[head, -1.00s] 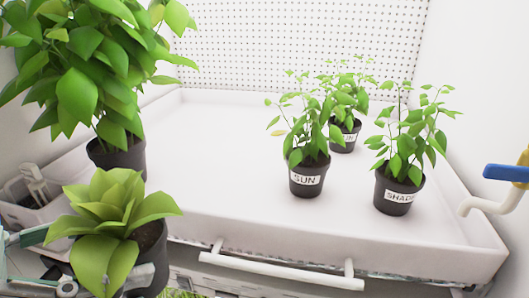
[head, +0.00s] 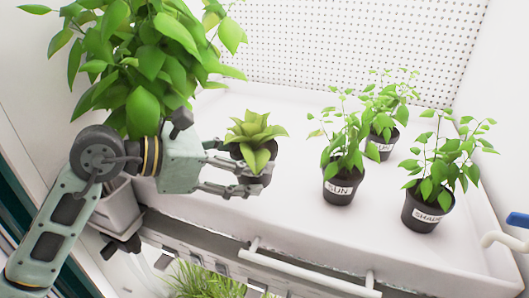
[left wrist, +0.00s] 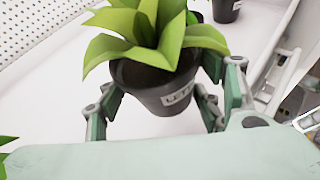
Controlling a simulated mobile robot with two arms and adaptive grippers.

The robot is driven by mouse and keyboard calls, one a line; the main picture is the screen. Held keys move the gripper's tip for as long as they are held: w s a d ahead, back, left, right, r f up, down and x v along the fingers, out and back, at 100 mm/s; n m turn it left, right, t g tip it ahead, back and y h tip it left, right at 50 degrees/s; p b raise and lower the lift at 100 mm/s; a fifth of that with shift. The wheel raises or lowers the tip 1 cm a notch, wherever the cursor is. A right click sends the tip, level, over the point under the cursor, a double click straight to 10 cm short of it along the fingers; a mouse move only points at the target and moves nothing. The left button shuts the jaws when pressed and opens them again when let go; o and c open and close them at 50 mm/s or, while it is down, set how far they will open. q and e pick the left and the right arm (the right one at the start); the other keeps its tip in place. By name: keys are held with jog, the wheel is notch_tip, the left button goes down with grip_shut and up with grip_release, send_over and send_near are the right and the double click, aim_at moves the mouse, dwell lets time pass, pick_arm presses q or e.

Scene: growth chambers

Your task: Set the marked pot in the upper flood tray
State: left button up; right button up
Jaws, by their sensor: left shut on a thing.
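The leafy lettuce plant (head: 254,138) stands in a dark pot (left wrist: 150,88) with a white label (left wrist: 178,96) reading "LETT…", partly covered by my gripper. My left gripper (head: 252,168) is shut on this pot and holds it roughly upright over the left front part of the white flood tray (head: 290,220). In the left wrist view the fingers close on both sides of the pot. Whether its base touches the tray cannot be told. My right gripper is not in view.
Two "SUN" pots (head: 340,192) (head: 380,146) and one "SHADE" pot (head: 424,211) stand on the tray's right half. A large leafy plant (head: 150,60) rises behind my left arm. A white rail (head: 310,275) runs along the front; a tap (head: 505,240) is at right.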

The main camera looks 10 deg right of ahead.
pick_arm(q)
jog(key=w+d+f, duration=0.1)
jog(key=w+d, duration=0.1)
jog(key=w+d+f, duration=0.1)
jog(key=w+d, duration=0.1)
jog(key=w, duration=0.1)
jog(key=w+d+f, duration=0.1)
jog(key=w, duration=0.2)
jog(key=shift+w+d+p, duration=0.15)
jog(key=shift+d+p, duration=0.15)
jog(key=shift+d, duration=0.1)
jog(key=shift+a+f, duration=0.1)
jog(key=shift+f, duration=0.35)
notch_tip(320, 180, down, 3)
jog(key=shift+f+b, duration=0.1)
jog(key=shift+b, duration=0.7)
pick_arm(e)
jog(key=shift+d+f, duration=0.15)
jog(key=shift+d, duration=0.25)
